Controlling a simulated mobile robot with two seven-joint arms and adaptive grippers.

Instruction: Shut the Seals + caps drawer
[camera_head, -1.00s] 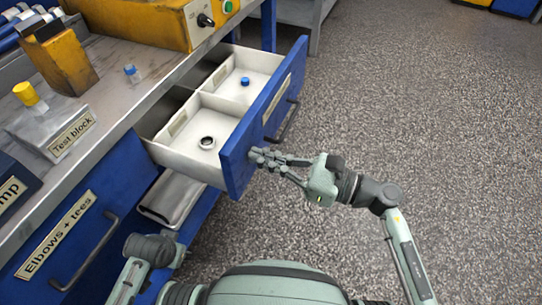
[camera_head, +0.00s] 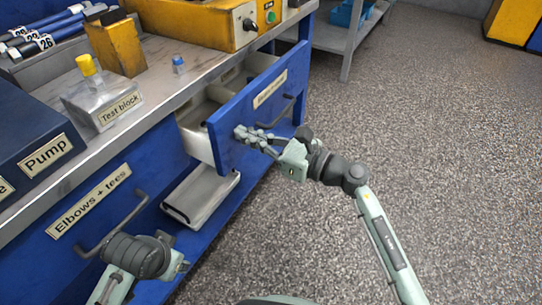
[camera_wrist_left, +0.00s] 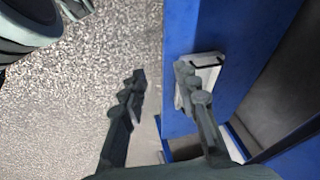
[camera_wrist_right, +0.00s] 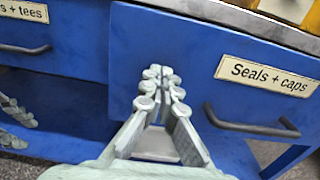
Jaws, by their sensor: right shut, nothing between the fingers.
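The blue Seals + caps drawer (camera_head: 265,105) stands partly out of the bench in the head view, its white inner tray (camera_head: 197,138) showing behind the front. In the right wrist view the drawer front (camera_wrist_right: 215,45) bears its label and a dark bar handle (camera_wrist_right: 250,127). My right gripper (camera_head: 243,133) is shut and empty, its fingertips at the left part of the drawer front; the right wrist view shows the closed fingers (camera_wrist_right: 160,88) against or very near the blue panel. My left gripper (camera_wrist_left: 160,90) is open in the left wrist view, low near the bench's blue side.
The Elbows + tees drawer (camera_head: 95,205) is closed to the left. On the bench top stand the test block (camera_head: 103,100), a blue-capped part (camera_head: 179,65) and the Pump bin (camera_head: 40,150). A grey tray (camera_head: 200,197) lies below. Floor at right is clear.

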